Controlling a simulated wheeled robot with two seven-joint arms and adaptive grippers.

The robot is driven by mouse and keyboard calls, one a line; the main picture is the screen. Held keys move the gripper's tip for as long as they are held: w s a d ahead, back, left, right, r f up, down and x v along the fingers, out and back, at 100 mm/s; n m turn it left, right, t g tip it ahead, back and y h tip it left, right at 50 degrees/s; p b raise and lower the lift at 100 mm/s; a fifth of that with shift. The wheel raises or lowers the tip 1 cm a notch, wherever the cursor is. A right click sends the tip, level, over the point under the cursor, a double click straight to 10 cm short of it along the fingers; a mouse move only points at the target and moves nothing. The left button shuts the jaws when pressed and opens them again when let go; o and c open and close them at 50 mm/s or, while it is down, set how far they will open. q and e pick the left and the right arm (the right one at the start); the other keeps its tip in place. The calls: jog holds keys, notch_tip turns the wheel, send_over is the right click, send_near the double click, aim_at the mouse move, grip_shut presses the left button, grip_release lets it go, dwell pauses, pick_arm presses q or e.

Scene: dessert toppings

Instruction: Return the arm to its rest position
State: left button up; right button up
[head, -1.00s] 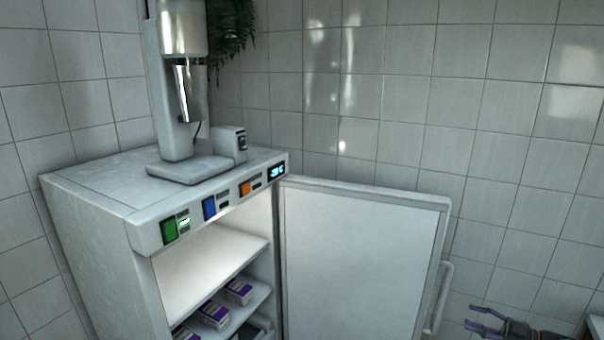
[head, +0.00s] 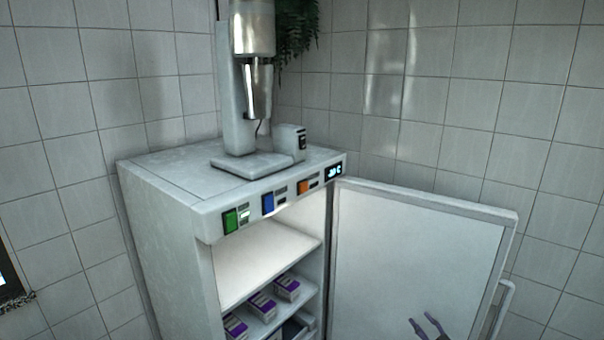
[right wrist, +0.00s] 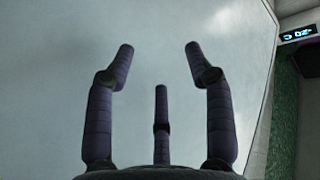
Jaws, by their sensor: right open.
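My right gripper (head: 427,325) shows at the bottom edge of the head view, in front of the open fridge door (head: 410,255). In the right wrist view my right gripper (right wrist: 157,65) has its dark purple fingers spread apart, with nothing between them. The pale inner face of the door (right wrist: 160,30) fills most of the view behind the fingers; I cannot tell how far off it is. My left gripper is in neither view.
The white fridge (head: 165,245) stands open, with several purple-and-white boxes (head: 262,306) on a shelf. A drink mixer (head: 235,110) stands on top, beside a hanging plant (head: 295,40). The door's handle (head: 503,305) is at its right edge. Tiled walls close the corner behind.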

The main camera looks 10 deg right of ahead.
jog(key=s+a+f+m+g, duration=0.1)
jog(key=s+a+f+g, duration=0.3)
jog(key=a, duration=0.5)
jog(key=s+a+f+g, duration=0.1)
jog(key=a+f+g, duration=0.1)
jog(key=a+f, duration=0.6)
jog(key=s+a+f+m+g, duration=0.1)
jog(key=s+a+f+g, duration=0.25)
jog(key=a, duration=0.75)
jog(key=s+a+f+n+g, duration=0.1)
jog(key=s+a+g, duration=0.2)
jog(key=s, duration=0.6)
jog(key=s+a+f+g+y, duration=0.1)
jog(key=s+a+g, duration=0.1)
jog(key=s+a, duration=0.6)
jog(key=s+a+f+n+g, duration=0.1)
jog(key=s+a+g, duration=0.2)
jog(key=s, duration=0.7)
jog(key=shift+a+n+g+y, duration=0.3)
jog(key=shift+a+g+y, duration=0.1)
jog(key=shift+a, duration=0.75)
jog(key=shift+w+f, duration=0.1)
